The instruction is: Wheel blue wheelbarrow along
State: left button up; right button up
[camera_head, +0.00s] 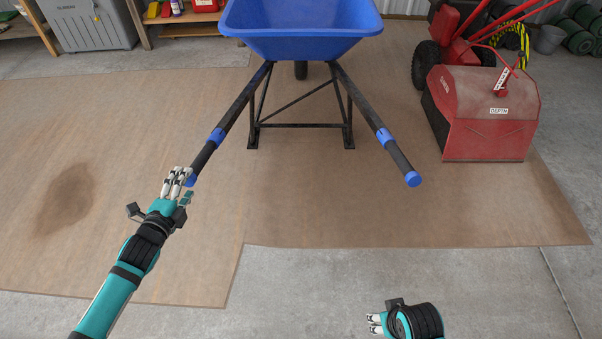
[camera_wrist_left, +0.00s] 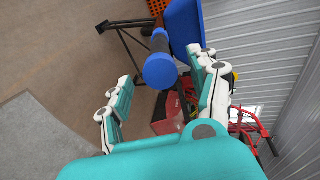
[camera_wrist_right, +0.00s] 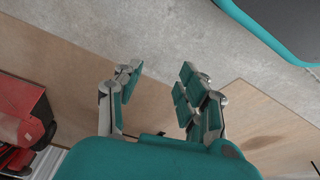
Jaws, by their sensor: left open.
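The blue wheelbarrow (camera_head: 300,42) stands upright on its legs at the top middle of the head view. Its two dark handles slope toward me. The left handle (camera_head: 205,153) and the right handle (camera_head: 395,153) each have a blue band and blue end cap. My left gripper (camera_head: 178,181) is open at the left handle's end. In the left wrist view the handle's blue cap (camera_wrist_left: 160,71) shows between the spread fingers. My right gripper (camera_head: 376,323) is low in the head view, well short of the right handle. Its fingers are apart and empty in the right wrist view (camera_wrist_right: 157,90).
A red snowblower-like machine (camera_head: 490,115) stands right of the wheelbarrow. A grey bin (camera_head: 90,25) and shelving with several items stand at the back left. Brown sheeting (camera_head: 110,130) covers part of the concrete floor. The floor between me and the wheelbarrow is clear.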

aim_at(194, 172)
pick_arm(q)
jog(key=b+x, duration=0.1)
jog(key=x, duration=0.3)
jog(key=shift+w+f+b, duration=0.1)
jog(key=shift+w+b, duration=0.2)
jog(key=shift+w, duration=0.05)
jog(key=shift+w+d+f, duration=0.1)
jog(key=shift+w+f, duration=0.05)
jog(key=shift+w, duration=0.5)
pick_arm(e)
notch_tip(194, 172, up, 8)
jog(key=shift+s, duration=0.4)
jog(key=shift+d+r, duration=0.1)
jog(key=shift+o, duration=0.3)
